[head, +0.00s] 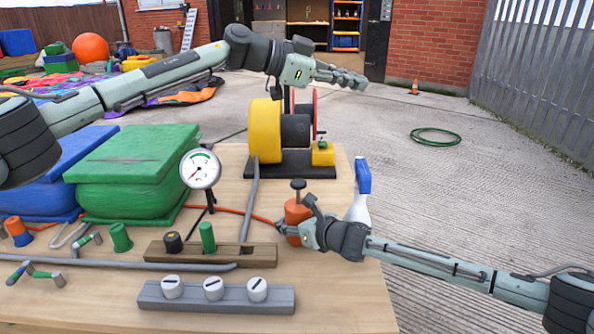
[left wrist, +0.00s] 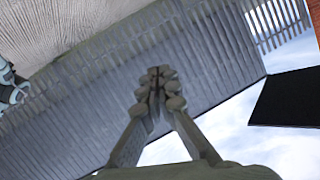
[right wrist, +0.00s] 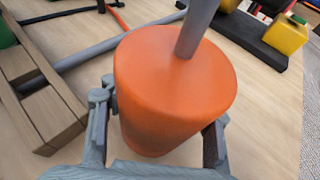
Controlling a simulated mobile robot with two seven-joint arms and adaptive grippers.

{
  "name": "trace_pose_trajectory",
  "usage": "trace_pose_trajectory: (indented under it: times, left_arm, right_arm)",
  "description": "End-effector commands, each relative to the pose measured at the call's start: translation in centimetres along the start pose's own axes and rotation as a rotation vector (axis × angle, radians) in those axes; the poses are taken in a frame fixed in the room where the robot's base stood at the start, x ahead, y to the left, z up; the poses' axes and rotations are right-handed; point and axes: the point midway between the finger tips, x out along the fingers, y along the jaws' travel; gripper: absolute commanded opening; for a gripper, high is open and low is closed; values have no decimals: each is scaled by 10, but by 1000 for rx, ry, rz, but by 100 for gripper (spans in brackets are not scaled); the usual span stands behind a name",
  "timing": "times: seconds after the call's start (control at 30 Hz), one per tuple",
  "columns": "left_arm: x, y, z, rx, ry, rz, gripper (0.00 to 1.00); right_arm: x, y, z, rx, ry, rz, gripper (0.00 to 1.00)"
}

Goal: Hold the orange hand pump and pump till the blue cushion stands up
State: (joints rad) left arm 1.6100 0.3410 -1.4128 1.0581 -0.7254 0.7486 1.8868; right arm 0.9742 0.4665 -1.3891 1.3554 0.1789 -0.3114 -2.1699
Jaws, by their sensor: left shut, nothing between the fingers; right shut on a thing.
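The orange hand pump (head: 297,212) stands near the table's right edge, with its dark knob up on a grey rod. My right gripper (head: 291,229) is shut around the pump's body from the right; the right wrist view shows a finger on each side of the orange cylinder (right wrist: 165,105). The blue cushion (head: 38,194) is at the table's far left, beside the green one. My left arm covers part of it, so its full shape is hidden. My left gripper (head: 346,78) is shut and empty, high above the table; its fingertips meet in the left wrist view (left wrist: 158,82).
A green cushion (head: 137,172), a round gauge (head: 200,169) and a yellow-wheeled blower (head: 265,130) stand on the table. A wooden block (head: 170,250) and a grey panel with white knobs (head: 215,297) lie in front. A blue-white bottle (head: 362,178) stands right of the pump.

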Motion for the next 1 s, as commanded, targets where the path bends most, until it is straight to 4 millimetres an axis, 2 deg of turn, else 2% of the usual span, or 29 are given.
trace_pose_trajectory:
  times: [0.03,0.1,0.2,0.3,0.4,0.53,0.67,0.77,0.9,1.0]
  left_arm:
    - [5,-6,-25,-12,89,-60,0]
    - [7,-18,-58,-44,205,-159,0]
    - [2,-38,-94,-117,337,-308,0]
    - [-10,-58,-113,-217,422,-461,0]
    - [-23,-74,-115,-338,455,-610,0]
    - [-37,-83,-95,-512,416,-786,0]
    - [-46,-73,-56,-686,283,-929,0]
    - [-51,-50,-20,-802,123,-1009,0]
    - [-61,0,28,-917,-152,-1067,0]
    - [-72,36,52,-957,-339,-1076,0]
  right_arm:
    - [0,0,-1,0,1,0,0]
    - [0,0,-1,0,1,-1,0]
    - [0,0,-1,0,1,-1,0]
    - [0,0,-1,0,1,-1,0]
    - [0,0,-1,0,1,-1,0]
    - [0,0,0,0,1,0,0]
    - [0,0,0,0,1,0,0]
    - [0,0,0,0,1,0,0]
    - [0,0,0,0,1,0,0]
    - [0,0,0,0,1,0,0]
